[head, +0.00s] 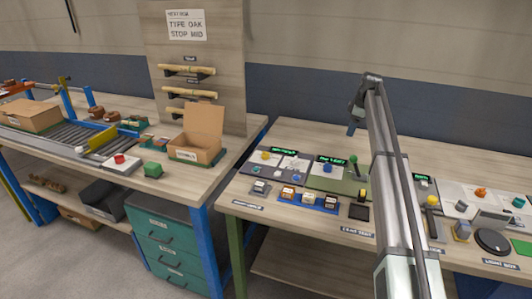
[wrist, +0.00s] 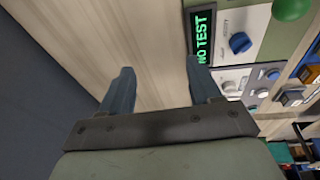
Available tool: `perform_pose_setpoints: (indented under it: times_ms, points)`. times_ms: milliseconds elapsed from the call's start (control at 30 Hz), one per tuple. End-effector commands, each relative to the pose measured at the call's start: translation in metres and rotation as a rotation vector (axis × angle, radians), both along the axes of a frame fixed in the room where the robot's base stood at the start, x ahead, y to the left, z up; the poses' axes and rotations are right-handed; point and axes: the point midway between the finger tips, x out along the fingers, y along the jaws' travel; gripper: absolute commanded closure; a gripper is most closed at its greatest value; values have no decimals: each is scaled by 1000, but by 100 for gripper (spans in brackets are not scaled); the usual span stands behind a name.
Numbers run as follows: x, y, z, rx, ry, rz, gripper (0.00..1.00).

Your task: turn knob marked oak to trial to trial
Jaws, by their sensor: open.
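My gripper (head: 352,128) is open and empty, raised above the back of the right bench. In the wrist view my gripper (wrist: 160,75) has its two fingers spread over bare wood, with the instrument panel beyond the right finger. A blue knob (wrist: 240,43) sits on that panel beside a lit display (wrist: 204,33) reading NO TEST. A blue knob (head: 328,168) also shows below a lit display in the head view. A yellow knob (head: 266,155) is on the panel to its left. The knob markings are too small to read, so I cannot tell which says oak.
A green ball-shaped part (wrist: 291,8) stands near the blue knob. Small blocks sit in a blue tray (head: 318,207) at the bench front. An orange knob (head: 481,193) is farther right. A sign (head: 186,25) reads TYPE OAK, STOP MID. An open cardboard box (head: 196,150) stands on the left bench.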

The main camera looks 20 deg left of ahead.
Motion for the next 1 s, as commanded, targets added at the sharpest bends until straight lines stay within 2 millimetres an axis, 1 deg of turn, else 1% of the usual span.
perform_pose_setpoints:
  times_ms: [33,67,100,167,200,267,300,367,400,500,600,700,833,1000]
  points:
    - [-5,33,2,-14,11,32,37]
    - [-9,49,2,-23,17,48,37]
    - [-14,70,3,-34,25,69,37]
    - [-24,102,4,-54,36,100,37]
    - [-30,124,5,-65,43,121,37]
    - [-41,155,7,-85,54,153,37]
    - [-49,176,8,-97,60,173,37]
    - [-61,206,10,-116,70,203,37]
    - [-70,225,11,-129,75,221,37]
    - [-90,267,14,-157,87,263,37]
    - [-107,299,16,-180,94,294,37]
    - [-119,320,18,-196,100,316,37]
    - [-127,332,18,-206,103,327,37]
    - [-129,334,7,-209,104,330,37]
